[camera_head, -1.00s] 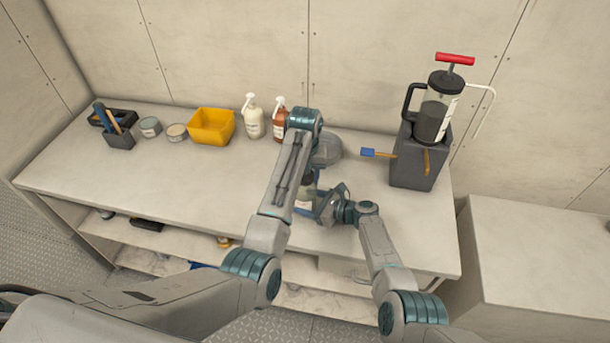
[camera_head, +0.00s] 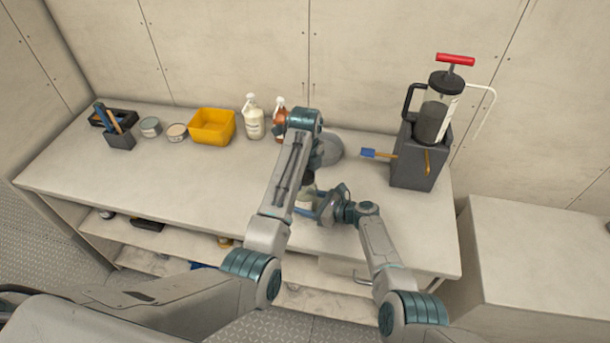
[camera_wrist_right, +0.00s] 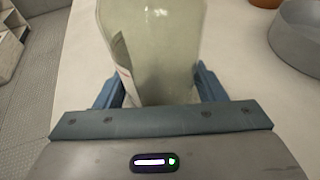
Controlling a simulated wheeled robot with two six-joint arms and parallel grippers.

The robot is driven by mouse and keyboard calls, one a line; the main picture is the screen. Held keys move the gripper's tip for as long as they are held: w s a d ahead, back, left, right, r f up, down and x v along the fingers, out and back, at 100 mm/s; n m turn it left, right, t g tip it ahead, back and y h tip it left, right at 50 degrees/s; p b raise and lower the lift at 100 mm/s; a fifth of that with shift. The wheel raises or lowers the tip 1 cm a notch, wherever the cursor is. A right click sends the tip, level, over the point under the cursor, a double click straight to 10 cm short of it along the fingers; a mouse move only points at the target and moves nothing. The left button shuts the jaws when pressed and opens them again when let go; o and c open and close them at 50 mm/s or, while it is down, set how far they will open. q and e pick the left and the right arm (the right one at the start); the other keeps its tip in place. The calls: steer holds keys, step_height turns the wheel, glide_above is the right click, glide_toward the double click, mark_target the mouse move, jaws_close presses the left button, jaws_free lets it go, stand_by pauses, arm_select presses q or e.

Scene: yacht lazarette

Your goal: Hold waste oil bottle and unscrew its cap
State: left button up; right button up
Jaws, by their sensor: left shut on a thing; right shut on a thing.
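The waste oil bottle (camera_head: 304,202) stands on the workbench, partly hidden behind my arms in the head view. In the right wrist view it is a pale, translucent bottle (camera_wrist_right: 155,50) with a label at its left side. My right gripper (camera_head: 318,208) is shut on its body, with a blue finger on each side in the wrist view (camera_wrist_right: 157,90). My left gripper (camera_head: 310,175) points down over the bottle's top and is shut at the cap. The cap is mostly hidden by that gripper and arm.
A round grey pan (camera_head: 330,148) stands close behind the bottle. White (camera_head: 254,122) and orange-brown (camera_head: 280,120) bottles and a yellow bin (camera_head: 212,127) are at the back. A dark box (camera_head: 418,170) carries a red-handled pump (camera_head: 436,115) at right. The bench's left front (camera_head: 150,180) is clear.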

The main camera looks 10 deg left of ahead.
stand_by(0.3)
arm_select(q)
steer(key=shift+r, duration=1.05)
steer(key=shift+r, duration=2)
arm_select(e)
steer(key=o, duration=1.5)
steer(key=shift+c, duration=0.2)
